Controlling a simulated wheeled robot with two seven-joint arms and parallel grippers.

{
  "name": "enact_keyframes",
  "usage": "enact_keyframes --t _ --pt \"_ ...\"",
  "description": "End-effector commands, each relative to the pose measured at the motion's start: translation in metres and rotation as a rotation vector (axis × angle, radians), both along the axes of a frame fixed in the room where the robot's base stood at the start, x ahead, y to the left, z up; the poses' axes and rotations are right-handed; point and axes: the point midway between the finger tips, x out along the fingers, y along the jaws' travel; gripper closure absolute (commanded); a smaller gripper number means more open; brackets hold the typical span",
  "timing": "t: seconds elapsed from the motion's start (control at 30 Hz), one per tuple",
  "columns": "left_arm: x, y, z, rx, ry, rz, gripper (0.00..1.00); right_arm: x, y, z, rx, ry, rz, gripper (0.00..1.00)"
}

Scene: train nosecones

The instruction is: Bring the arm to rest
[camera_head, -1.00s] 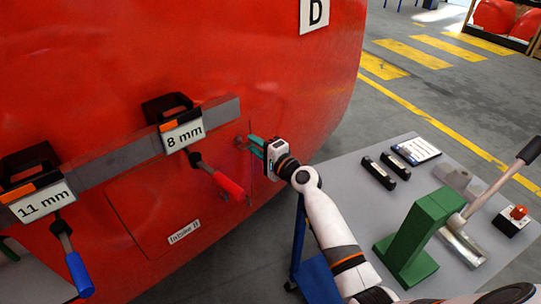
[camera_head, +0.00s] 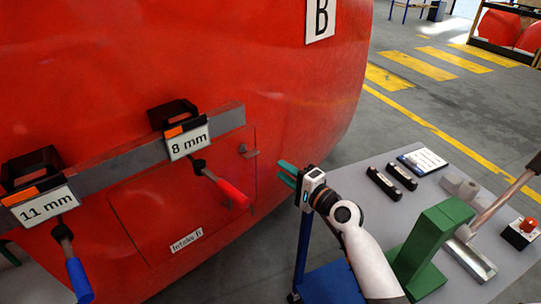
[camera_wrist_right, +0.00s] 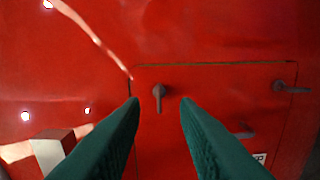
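My right gripper (camera_head: 286,174) has green fingers and stands to the right of the red nosecone (camera_head: 310,110), apart from it. In the wrist view the two fingers (camera_wrist_right: 159,104) are spread with nothing between them. Beyond the gap a small dark latch handle (camera_wrist_right: 158,98) points down on the hatch (camera_wrist_right: 205,80). In the head view a latch (camera_head: 247,151) shows at the hatch's upper right corner, left of the fingertips. My left gripper is not in view.
A grey bar on the nosecone carries holders marked 8 mm (camera_head: 188,141) and 11 mm (camera_head: 46,204), with a red-handled tool (camera_head: 232,193) and a blue-handled tool (camera_head: 78,278). A grey table (camera_head: 345,180) at right bears a green stand (camera_head: 430,240) and black blocks.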

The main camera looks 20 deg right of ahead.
Motion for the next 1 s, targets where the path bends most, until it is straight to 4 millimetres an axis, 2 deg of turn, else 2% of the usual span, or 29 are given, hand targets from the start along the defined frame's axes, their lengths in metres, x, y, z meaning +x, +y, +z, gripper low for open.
enact_keyframes --t 0.17,0.27,0.37,0.43,0.5,0.6,0.8,1.0 --pt "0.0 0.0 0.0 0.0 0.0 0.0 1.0 -0.003 0.003 -0.003 -0.019 0.006 0.008 0.72" --pt "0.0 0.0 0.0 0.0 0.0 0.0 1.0 -0.018 0.02 -0.019 -0.126 0.037 0.054 0.72" --pt "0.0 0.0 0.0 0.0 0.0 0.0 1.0 -0.053 0.048 -0.053 -0.352 0.101 0.155 0.72" --pt "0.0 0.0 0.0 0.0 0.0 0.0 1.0 -0.089 0.067 -0.081 -0.564 0.16 0.252 0.72" --pt "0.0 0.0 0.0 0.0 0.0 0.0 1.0 -0.126 0.079 -0.106 -0.764 0.218 0.349 0.72" --pt "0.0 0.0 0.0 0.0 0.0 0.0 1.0 -0.171 0.084 -0.129 -0.982 0.291 0.461 0.72" --pt "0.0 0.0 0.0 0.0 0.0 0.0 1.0 -0.239 0.078 -0.15 -1.271 0.412 0.63 0.72" --pt "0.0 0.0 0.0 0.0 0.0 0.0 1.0 -0.294 0.064 -0.154 -1.465 0.525 0.765 0.72"
